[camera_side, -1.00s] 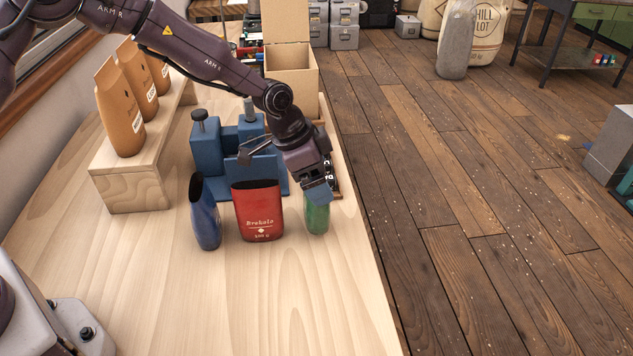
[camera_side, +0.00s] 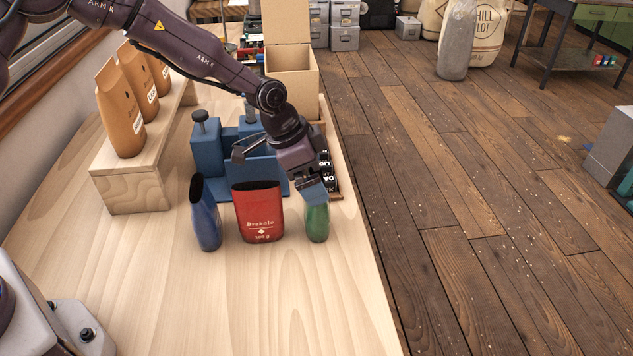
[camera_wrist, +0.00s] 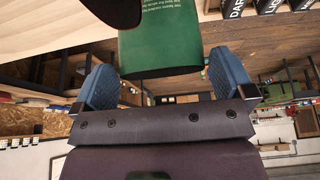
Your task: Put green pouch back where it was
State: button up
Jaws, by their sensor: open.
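The green pouch (camera_side: 317,222) stands upright on the wooden bench, at the right end of a row with the red pouch (camera_side: 260,213) and the blue pouch (camera_side: 206,215). My gripper (camera_side: 312,190) is just above and behind the green pouch, its blue fingers at the pouch's top. In the wrist view, the green pouch (camera_wrist: 160,48) shows between the two spread blue fingers of my gripper (camera_wrist: 163,78), with a gap on each side. Its upper part is partly hidden by the fingers in the side view.
A blue fixture (camera_side: 207,150) stands behind the row. A rack of dark labelled items (camera_side: 327,172) is behind my gripper. Tan bags (camera_side: 120,112) stand on a wooden riser (camera_side: 130,190) at left. An open cardboard box (camera_side: 293,85) stands further back. The front bench is clear.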

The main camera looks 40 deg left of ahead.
jog(key=s+a+r+n+y, duration=0.1)
jog(key=s+a+r, duration=0.25)
jog(key=r, duration=0.45)
jog(key=s+a+r+n+y, duration=0.1)
jog(key=s+a+r, duration=0.1)
jog(key=s+r, duration=0.45)
jog(key=s+a+r+n, duration=0.2)
jog(key=s+r, duration=0.1)
jog(key=s, duration=0.4)
jog(key=s+a+r+n+t, duration=0.1)
jog(key=s+a+r+n, duration=0.1)
jog(key=s, duration=0.5)
jog(key=s+a+r+n+t+y, duration=0.1)
jog(key=s+a+r+n, duration=0.2)
jog(key=s, duration=0.4)
jog(key=shift+a+r, duration=0.35)
jog(key=shift+a, duration=0.05)
